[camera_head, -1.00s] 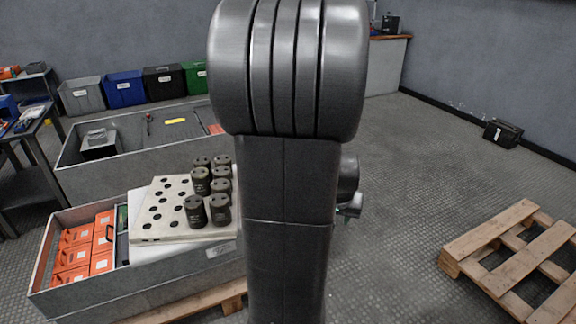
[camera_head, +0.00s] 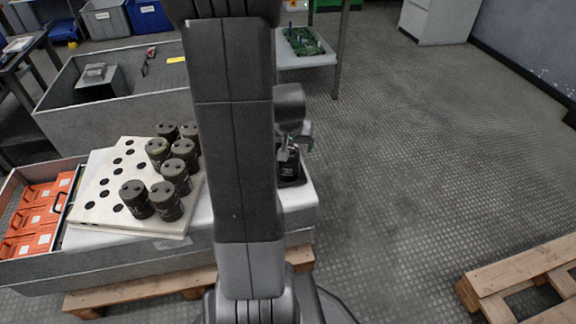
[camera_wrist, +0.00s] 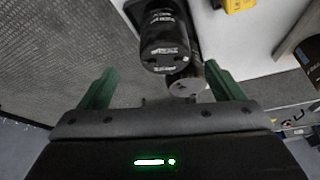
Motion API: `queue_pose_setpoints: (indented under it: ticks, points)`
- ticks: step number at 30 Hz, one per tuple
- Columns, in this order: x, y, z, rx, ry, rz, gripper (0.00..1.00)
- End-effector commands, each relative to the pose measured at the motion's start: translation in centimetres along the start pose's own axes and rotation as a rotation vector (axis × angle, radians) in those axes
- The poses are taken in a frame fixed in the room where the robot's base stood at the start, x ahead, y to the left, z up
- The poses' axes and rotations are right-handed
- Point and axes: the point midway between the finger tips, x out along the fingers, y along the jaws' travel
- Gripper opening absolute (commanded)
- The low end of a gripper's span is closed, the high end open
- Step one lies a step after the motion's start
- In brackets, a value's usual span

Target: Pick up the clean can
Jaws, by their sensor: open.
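My gripper (camera_head: 294,140) is in the head view just right of my arm, above a black can (camera_head: 289,168) at the right end of the grey bench. In the wrist view my gripper (camera_wrist: 161,68) is open, with its two green fingers apart and nothing held. A black can with white print (camera_wrist: 165,40) lies ahead between the fingers, and a second can with a grey end (camera_wrist: 187,84) shows partly behind it. I cannot tell from markings which can is the clean one.
Several dark cans (camera_head: 175,170) stand on a white perforated board (camera_head: 105,207) left of my arm. Orange boxes (camera_head: 32,218) fill a bin at far left. A yellow object (camera_wrist: 238,4) and another can (camera_wrist: 312,58) edge the wrist view. Pallet (camera_head: 525,280) at right; open floor between.

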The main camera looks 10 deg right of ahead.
Motion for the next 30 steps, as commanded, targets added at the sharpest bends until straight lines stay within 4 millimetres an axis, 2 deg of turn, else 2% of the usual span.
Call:
queue_pose_setpoints:
  ticks: [5, 13, 21, 23, 30]
  points:
    - [1.1, -0.2, 0.0, 0.0, -0.001, 0.0, 0.88]
    - [5.0, -0.7, -0.2, -0.001, -0.002, 0.0, 0.88]
    - [5.3, -0.7, -0.4, 0.0, 0.0, 0.0, 0.88]
    - [5.3, -0.7, -0.4, 0.0, 0.0, 0.0, 0.78]
    - [5.3, -0.7, -0.3, 0.0, -0.001, 0.0, 0.31]
